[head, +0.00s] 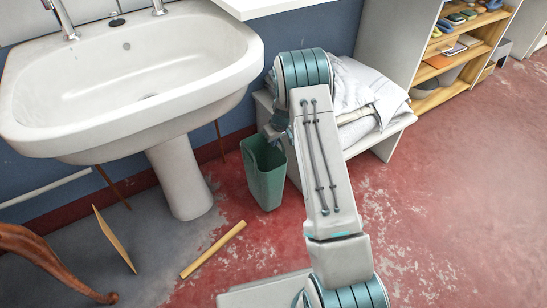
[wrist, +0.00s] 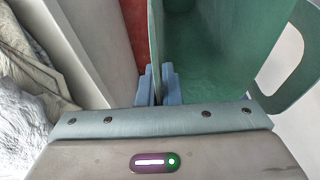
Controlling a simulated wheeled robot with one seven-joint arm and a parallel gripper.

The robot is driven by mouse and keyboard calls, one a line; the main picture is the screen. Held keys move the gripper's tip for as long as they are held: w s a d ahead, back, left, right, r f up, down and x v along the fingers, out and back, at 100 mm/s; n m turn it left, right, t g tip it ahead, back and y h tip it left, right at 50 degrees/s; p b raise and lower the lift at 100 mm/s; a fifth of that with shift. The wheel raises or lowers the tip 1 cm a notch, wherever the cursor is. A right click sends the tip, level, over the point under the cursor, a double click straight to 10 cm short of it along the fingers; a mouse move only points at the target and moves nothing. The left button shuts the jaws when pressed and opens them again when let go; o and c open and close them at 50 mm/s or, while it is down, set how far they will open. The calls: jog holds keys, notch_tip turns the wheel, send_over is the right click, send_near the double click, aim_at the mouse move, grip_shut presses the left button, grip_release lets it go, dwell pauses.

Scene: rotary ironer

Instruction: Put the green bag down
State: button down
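The green bag (head: 265,180) hangs upright and open-topped below my gripper (head: 274,134) in the head view, between the sink pedestal and the low white bench. I cannot tell whether its bottom touches the red floor. In the wrist view my gripper (wrist: 160,86) has its two blue fingers close together on either side of the wall of the green bag (wrist: 225,50). A looped handle of the bag sticks out at the right there. In the head view my arm partly hides the gripper.
A white sink (head: 130,85) on a pedestal (head: 180,178) stands at left. A low bench (head: 391,134) bears folded white linens (head: 365,95). A wooden strip (head: 213,250) lies on the floor. A shelf (head: 438,66) stands behind. The red floor (head: 455,190) at right is clear.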

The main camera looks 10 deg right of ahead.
aim_at(276, 149)
jog(key=shift+f+b, duration=0.85)
jog(key=shift+f, duration=1.5)
jog(key=shift+f, duration=0.15)
jog(key=c, duration=1.6)
grip_release()
